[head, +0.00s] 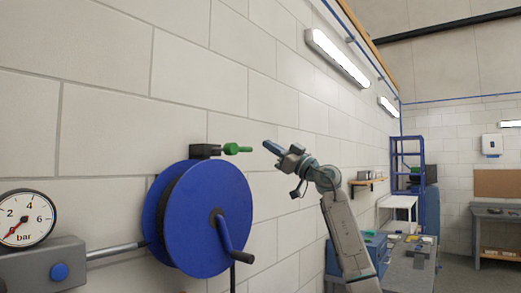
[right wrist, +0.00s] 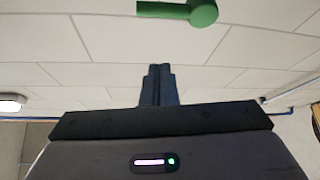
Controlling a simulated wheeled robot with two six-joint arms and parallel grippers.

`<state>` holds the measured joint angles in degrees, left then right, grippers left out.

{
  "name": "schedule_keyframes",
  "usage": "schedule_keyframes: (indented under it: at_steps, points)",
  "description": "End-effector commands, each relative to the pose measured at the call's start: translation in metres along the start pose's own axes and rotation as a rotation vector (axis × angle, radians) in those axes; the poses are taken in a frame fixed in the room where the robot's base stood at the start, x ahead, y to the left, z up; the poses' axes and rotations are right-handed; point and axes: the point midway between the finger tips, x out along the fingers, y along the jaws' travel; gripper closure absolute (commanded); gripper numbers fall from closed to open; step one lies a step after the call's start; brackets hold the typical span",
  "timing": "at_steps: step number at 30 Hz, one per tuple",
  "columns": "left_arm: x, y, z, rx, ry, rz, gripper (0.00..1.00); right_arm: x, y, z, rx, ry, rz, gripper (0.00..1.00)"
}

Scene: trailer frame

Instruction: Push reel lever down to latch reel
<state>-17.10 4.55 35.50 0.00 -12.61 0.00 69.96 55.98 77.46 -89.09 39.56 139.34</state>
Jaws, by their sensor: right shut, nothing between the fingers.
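The blue hose reel (head: 205,220) is mounted on the white block wall, with a crank handle on its front. A green reel lever (head: 238,149) sticks out to the right from a black block (head: 205,151) at the top of the reel. It lies about level. My right gripper (head: 267,145) is shut and empty, just to the right of the lever's end, with a gap between them. In the right wrist view the green lever (right wrist: 180,11) shows at the top edge, beyond the closed fingertips (right wrist: 160,70). My left gripper is in neither view.
A pressure gauge (head: 24,218) on a grey box with a blue button (head: 60,272) stands at the lower left. A pipe (head: 118,250) runs from it to the reel. Benches and a blue rack (head: 407,165) stand far right. The wall above the lever is clear.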

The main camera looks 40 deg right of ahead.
Motion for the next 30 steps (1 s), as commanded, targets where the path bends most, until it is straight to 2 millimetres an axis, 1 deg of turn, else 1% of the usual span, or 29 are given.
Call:
schedule_keyframes:
  at_steps: [1, 6, 13, 26, 30]
  points:
    - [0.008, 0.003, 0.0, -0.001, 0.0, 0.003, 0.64, -0.009, -0.001, 0.004, -0.004, -0.002, 0.001, 1.0]
    - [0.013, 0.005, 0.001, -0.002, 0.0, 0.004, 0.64, -0.021, -0.002, 0.001, -0.001, 0.0, 0.0, 1.0]
    - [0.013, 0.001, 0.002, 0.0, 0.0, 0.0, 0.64, -0.022, -0.002, -0.001, 0.0, 0.0, 0.0, 1.0]
    - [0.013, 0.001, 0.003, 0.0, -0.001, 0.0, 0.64, -0.021, -0.002, -0.001, 0.0, 0.0, 0.0, 1.0]
    - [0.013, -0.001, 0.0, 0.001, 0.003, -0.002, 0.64, -0.022, -0.002, -0.001, 0.0, 0.0, 0.0, 1.0]
